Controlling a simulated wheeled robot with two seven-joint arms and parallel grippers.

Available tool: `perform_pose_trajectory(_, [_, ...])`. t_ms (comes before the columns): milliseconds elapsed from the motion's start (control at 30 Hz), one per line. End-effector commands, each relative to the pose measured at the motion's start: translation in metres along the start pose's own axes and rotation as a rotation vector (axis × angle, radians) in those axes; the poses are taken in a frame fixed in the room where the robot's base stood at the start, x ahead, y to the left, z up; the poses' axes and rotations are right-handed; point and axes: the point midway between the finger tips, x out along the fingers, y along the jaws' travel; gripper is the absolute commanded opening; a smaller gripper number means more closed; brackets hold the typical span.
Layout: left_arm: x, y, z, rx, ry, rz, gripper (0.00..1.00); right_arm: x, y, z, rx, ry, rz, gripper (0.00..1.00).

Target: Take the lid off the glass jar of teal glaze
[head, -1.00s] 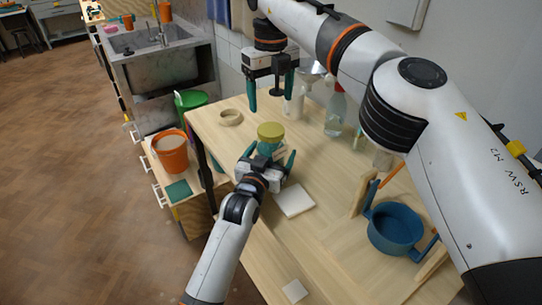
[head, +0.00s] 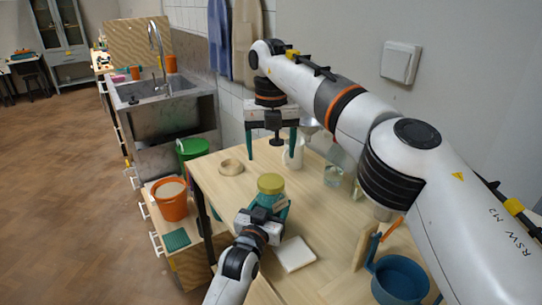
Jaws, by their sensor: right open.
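The glass jar of teal glaze with its mustard-yellow lid (head: 271,184) stands upright on the wooden table. The lid is on it; most of the jar body is hidden behind my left gripper. My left gripper (head: 268,205) is at the jar's near side, low around its body. Its fingers overlap the teal glaze, so I cannot tell whether they touch the glass. My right gripper (head: 271,153) is open and empty, pointing down. It appears above and behind the lid in the picture, with its fingers well apart.
A wooden ring (head: 231,167) lies left of the jar. A white container (head: 293,154) and a clear bottle (head: 334,172) stand behind. A white tile (head: 294,254) lies in front, and a blue pot (head: 398,280) is at right. An orange bucket (head: 171,204) stands on the lower left unit.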

Motion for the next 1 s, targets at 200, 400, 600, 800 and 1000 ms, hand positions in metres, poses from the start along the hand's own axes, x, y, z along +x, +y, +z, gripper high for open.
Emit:
perform_pose_trajectory(200, [-0.0001,0.0001,-0.0005,0.001,0.001,0.0,0.02,0.0004,-0.0002,0.0001,0.49,-0.001,0.0,0.76])
perform_pose_trajectory(400, [-0.0001,0.0001,-0.0006,0.001,0.001,0.0,0.02,0.0004,-0.0002,0.0001,0.946,-0.001,0.0,0.76])
perform_pose_trajectory(600, [-0.0001,0.0001,-0.0007,0.001,0.002,0.0,0.02,0.0004,-0.0003,0.0001,1.389,-0.001,0.0,0.76])
perform_pose_trajectory(800, [-0.0001,0.0001,-0.0008,0.001,0.002,0.0,0.02,0.0002,-0.0002,0.0,1.719,0.0,0.0,0.76])
perform_pose_trajectory(1000, [-0.0001,0.0001,-0.0009,0.001,0.002,0.0,0.02,0.0015,-0.0001,0.0,1.865,0.0,0.0,0.76])
